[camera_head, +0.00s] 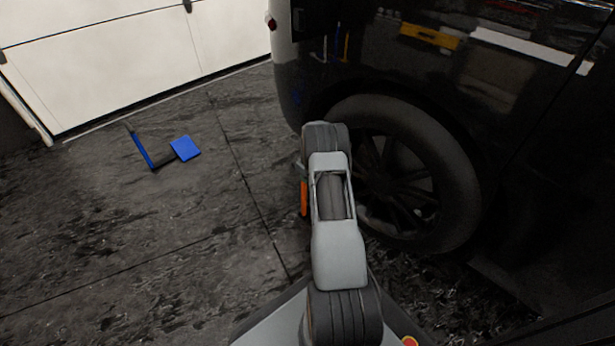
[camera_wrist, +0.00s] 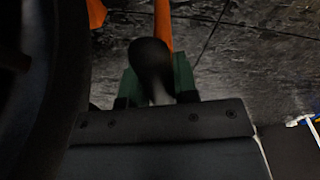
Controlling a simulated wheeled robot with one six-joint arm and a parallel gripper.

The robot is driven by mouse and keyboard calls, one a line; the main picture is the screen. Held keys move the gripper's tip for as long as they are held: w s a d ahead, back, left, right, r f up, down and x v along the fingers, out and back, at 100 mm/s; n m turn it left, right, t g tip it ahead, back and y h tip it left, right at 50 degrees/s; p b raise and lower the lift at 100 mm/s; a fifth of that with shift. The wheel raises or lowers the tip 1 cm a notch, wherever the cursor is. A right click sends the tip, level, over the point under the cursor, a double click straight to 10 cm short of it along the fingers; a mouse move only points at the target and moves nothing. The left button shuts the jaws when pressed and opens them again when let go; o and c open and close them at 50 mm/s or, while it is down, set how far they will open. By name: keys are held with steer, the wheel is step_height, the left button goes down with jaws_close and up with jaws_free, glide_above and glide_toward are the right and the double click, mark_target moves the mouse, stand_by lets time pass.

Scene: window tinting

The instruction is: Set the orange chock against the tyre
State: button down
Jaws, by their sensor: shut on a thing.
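The orange chock (camera_head: 304,198) shows as a narrow orange strip left of my arm in the head view, low beside the tyre; my arm hides the rest. In the wrist view, orange parts of the chock (camera_wrist: 163,25) show at the top, beyond a dark rounded knob. My gripper (camera_wrist: 156,80), with green fingers, is shut around that knob, which appears to belong to the chock. The tyre (camera_head: 462,185) stands right of my arm in the head view. A dark curved shape fills the left of the wrist view. I cannot tell whether chock and tyre touch.
The dark vehicle (camera_head: 520,120) fills the right side. A blue-handled tool with a blue pad (camera_head: 185,148) lies on the floor at the left. A white garage door (camera_head: 120,60) stands behind.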

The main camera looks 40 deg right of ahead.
steer(key=shift+w+d, duration=0.1)
stand_by(0.3)
steer(key=c, duration=0.8)
jaws_free()
steer(key=shift+f, duration=0.1)
step_height(320, 180, up, 14)
steer(key=s+p, duration=0.2)
steer(key=p, duration=0.4)
steer(key=s+a+r+p, duration=0.1)
steer(key=a+r+p, duration=0.5)
steer(key=r, duration=0.6)
steer(key=s+a+r+t+p, duration=0.15)
steer(key=a+r+p, duration=0.4)
steer(key=r, duration=0.55)
steer(key=s+a+r+g+p, duration=0.15)
steer(key=a+r+p, duration=0.45)
steer(key=r, duration=0.6)
steer(key=s+a+r+p, duration=0.4)
steer(key=s+r+p, duration=0.2)
steer(key=r, duration=0.1)
steer(key=s+a+r+t+p, duration=0.1)
steer(key=s+a+r+p, duration=0.4)
steer(key=r, duration=0.3)
steer(key=s+a+r+m+t+p, duration=0.1)
steer(key=s+a+r+p, duration=0.3)
steer(key=s+r+p, duration=0.3)
steer(key=shift+s+a+r+p, duration=0.2)
steer(key=shift+s+r+p, duration=0.1)
steer(key=shift+r+p, duration=0.3)
